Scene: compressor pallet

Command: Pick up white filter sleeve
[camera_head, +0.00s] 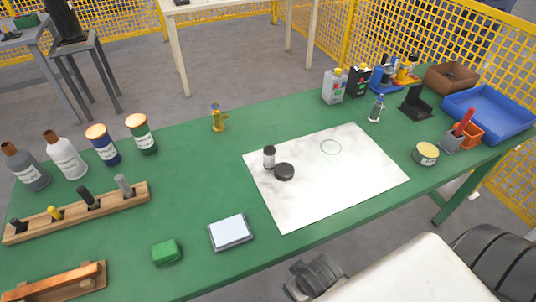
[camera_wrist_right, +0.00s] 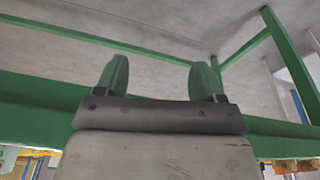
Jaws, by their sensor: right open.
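A small white cylinder with a dark top (camera_head: 269,160), which looks like the white filter sleeve, stands upright on the white marbled mat (camera_head: 340,195) in the head view. A round black cap or disc (camera_head: 284,172) lies close beside it, at its lower right. My right gripper (camera_wrist_right: 160,68) shows in the right wrist view with its two green fingers apart and nothing between them. That view shows green beams and a grey surface, and no sleeve. My left gripper is in neither view.
The green table (camera_head: 190,190) has bottles and a wooden peg rack (camera_head: 80,212) at left. A grey-framed pad (camera_head: 230,232) and green block (camera_head: 166,252) lie near the front. A blue tray (camera_head: 487,112) and yellow-lidded tin (camera_head: 425,153) are at right. The mat is mostly clear.

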